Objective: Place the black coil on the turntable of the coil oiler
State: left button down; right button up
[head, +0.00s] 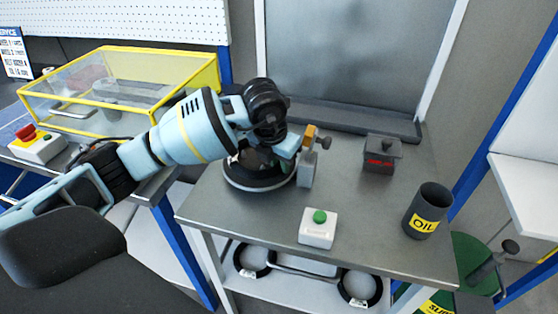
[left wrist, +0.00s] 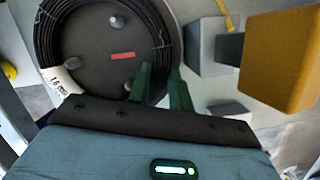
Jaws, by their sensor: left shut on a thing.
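The black coil (left wrist: 44,40) shows in the left wrist view as a ring with a white paper tag at its lower left. It surrounds the dark turntable disc (left wrist: 95,35), which has small grey pegs and a red mark. I cannot tell whether the coil touches the disc all round. My left gripper (left wrist: 160,85) is shut on the coil's near right side, one green finger on each side of the strands. In the head view the turntable (head: 240,184) is at the back left of the metal table, partly hidden by my left arm. My right gripper is not in view.
A grey post with an orange block (head: 309,133) stands close right of the turntable. A green button box (head: 318,228), a dark box with a red label (head: 380,156) and an oil can (head: 428,210) stand on the table. Other coils (head: 357,288) lie on the shelf below.

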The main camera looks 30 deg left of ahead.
pick_arm(q)
jog(key=c, duration=1.3)
grip_release()
jog(key=shift+o, duration=0.2)
jog(key=v, duration=1.2)
jog(key=shift+p, duration=0.3)
